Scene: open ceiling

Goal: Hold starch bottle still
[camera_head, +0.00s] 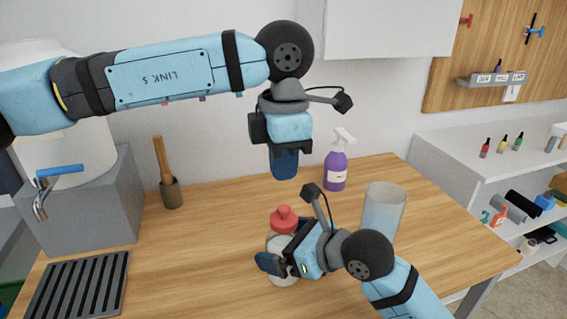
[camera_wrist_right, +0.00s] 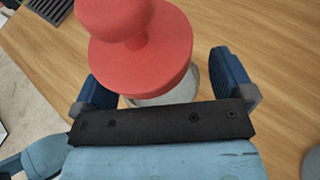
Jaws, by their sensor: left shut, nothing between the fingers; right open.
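The starch bottle (camera_head: 283,218), pale with a red cap, stands upright on the wooden table. In the right wrist view the red cap of the bottle (camera_wrist_right: 140,50) fills the top middle and hides most of the body. My right gripper (camera_head: 285,250) is open around the bottle, low on its body. In the wrist view one finger of the right gripper (camera_wrist_right: 165,85) is on each side of it, with a visible gap on the right; contact on the left is unclear. My left gripper (camera_head: 285,164) is shut and empty, pointing down above and behind the bottle.
A purple spray bottle (camera_head: 336,170) stands at the back, and a translucent cylinder (camera_head: 383,212) to the right of the starch bottle. A wooden-handled pestle in a mortar (camera_head: 171,193) stands back left. A dark grate (camera_head: 78,285) lies front left. The table between is clear.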

